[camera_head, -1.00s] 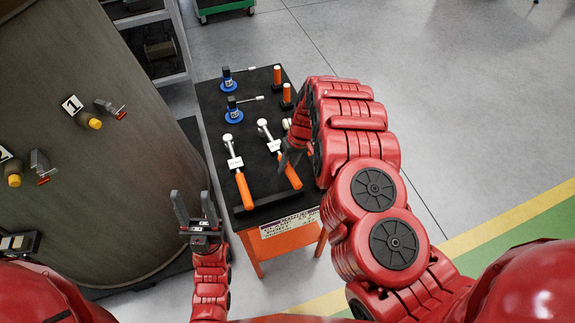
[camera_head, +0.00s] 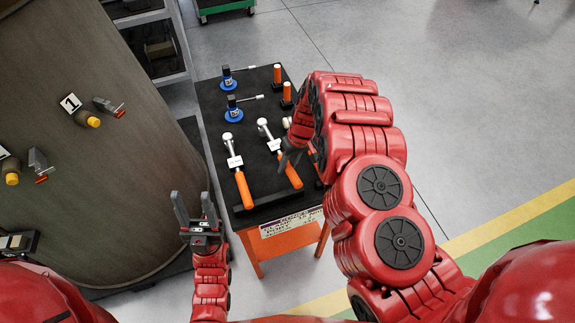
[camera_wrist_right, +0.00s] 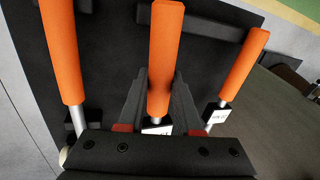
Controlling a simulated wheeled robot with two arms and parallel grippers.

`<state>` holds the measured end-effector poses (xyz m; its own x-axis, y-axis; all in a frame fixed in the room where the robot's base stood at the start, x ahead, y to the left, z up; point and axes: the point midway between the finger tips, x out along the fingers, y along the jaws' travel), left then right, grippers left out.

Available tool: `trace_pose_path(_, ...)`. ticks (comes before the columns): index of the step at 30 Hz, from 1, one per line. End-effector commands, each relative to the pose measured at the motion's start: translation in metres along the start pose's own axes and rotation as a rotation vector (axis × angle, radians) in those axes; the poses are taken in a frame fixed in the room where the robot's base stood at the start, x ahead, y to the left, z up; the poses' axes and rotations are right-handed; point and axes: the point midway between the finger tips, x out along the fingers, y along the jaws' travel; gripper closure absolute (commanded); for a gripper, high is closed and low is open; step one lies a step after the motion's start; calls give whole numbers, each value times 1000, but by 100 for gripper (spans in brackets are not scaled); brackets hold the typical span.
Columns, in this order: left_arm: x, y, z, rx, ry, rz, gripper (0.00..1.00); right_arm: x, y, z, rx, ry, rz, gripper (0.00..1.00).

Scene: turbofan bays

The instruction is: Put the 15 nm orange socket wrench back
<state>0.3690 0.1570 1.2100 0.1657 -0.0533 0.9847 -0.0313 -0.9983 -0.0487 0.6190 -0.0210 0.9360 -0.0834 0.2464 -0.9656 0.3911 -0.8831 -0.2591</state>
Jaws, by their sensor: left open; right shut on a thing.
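Orange-handled socket wrenches lie on the black top of a small cart; their labels are too small to read. The left wrench (camera_head: 243,188) is in plain view. My right gripper (camera_head: 287,158) is shut on the middle wrench (camera_head: 291,175), which still lies at its place on the cart. In the right wrist view the fingers are on both sides of the middle wrench's orange handle (camera_wrist_right: 166,50), with one more orange handle on each side. In the head view, my right arm hides most of the third wrench. My left gripper (camera_head: 195,208) is open and empty, left of the cart.
The cart's black top (camera_head: 262,205) also bears two blue-based tools (camera_head: 233,112) and two upright orange-handled pieces (camera_head: 287,94) at the back. A large curved grey engine casing (camera_head: 95,190) stands close on the left. The floor right of the cart is open.

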Motion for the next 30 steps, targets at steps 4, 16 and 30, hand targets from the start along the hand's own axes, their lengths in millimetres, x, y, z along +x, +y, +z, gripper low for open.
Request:
trace_pose_path(4, -1, 0, 0, 0, 0, 0, 50, 0, 0, -1, 0, 1, 0, 100)
trace_pose_path(16, -2, 0, 0, 0, 0, 0, 50, 0, 0, -1, 0, 2, 0, 100)
trace_pose_path(30, -7, 0, 1, 0, 0, 0, 50, 6, 2, -1, 0, 2, 0, 100)
